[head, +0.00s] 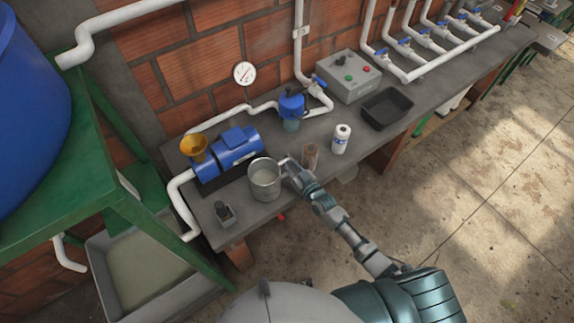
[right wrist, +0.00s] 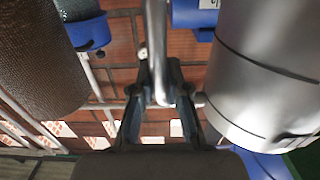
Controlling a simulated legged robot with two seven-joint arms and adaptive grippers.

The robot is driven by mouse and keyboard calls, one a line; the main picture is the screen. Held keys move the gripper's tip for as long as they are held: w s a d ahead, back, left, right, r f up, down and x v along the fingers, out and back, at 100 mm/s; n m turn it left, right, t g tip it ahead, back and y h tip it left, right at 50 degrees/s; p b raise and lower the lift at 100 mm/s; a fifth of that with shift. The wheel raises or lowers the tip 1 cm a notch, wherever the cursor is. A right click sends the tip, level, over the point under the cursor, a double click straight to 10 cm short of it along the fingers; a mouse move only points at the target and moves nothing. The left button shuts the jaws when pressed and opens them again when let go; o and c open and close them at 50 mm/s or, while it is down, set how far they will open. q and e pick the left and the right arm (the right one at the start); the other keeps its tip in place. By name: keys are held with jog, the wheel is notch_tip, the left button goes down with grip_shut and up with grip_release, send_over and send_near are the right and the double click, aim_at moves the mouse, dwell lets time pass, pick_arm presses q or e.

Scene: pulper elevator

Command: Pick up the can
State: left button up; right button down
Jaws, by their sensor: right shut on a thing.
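A silver metal can (head: 264,178) with an open top and a side handle is at the front edge of the grey bench, beside the blue pump. In the right wrist view, the can (right wrist: 265,75) fills the right side and its bent rod handle (right wrist: 157,45) comes down between my fingers. My right gripper (head: 291,170) is at the can's right side. In the right wrist view, my right gripper (right wrist: 161,97) is shut on the handle. I cannot tell whether the can's base touches the bench. My left gripper is not in view.
A brown cylinder (head: 310,157) stands close to the right of my gripper, with a white bottle (head: 341,139) beyond it. A blue pump (head: 228,152) with a yellow funnel is at the left. A small dark item (head: 225,213) sits at the bench's front corner. A black tray (head: 388,108) is farther right.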

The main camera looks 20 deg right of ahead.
jog(key=shift+r, duration=0.85)
jog(key=s+a, duration=0.2)
jog(key=s, duration=0.5)
jog(key=s+a+r, duration=0.1)
jog(key=s, duration=0.7)
jog(key=shift+s+a+r, duration=0.15)
jog(key=shift+s+a, duration=0.15)
jog(key=shift+a, duration=0.1)
